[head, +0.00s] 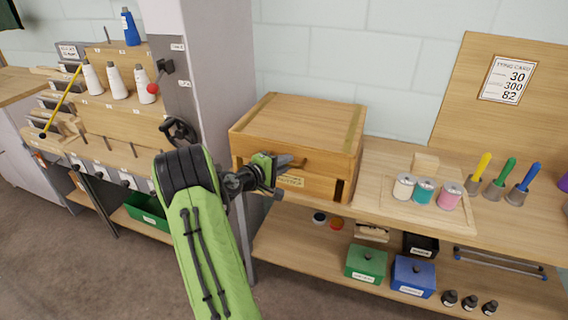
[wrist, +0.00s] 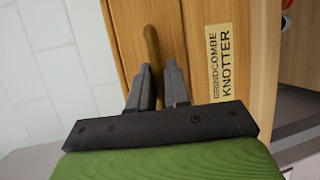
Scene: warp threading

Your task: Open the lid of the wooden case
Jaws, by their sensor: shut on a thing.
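The wooden case (head: 300,112) stands on the left part of the wooden workbench, with its lid down. Its front carries a label that reads "GRINDCOMBE KNOTTER" in the wrist view (wrist: 221,62). A brown curved handle (wrist: 152,50) on the case front reaches down between my fingers. My gripper (head: 286,161) is at the front of the case; in the wrist view its two dark fingers (wrist: 158,80) stand on either side of the handle, shut on it. The exact finger contact is partly hidden.
Right of the case, a wooden board (head: 420,206) holds several thread spools. Colored-handled tools (head: 497,178) stand farther right. A grey machine column (head: 215,80) rises close on the left. A lower shelf holds green (head: 366,262) and blue (head: 413,277) boxes.

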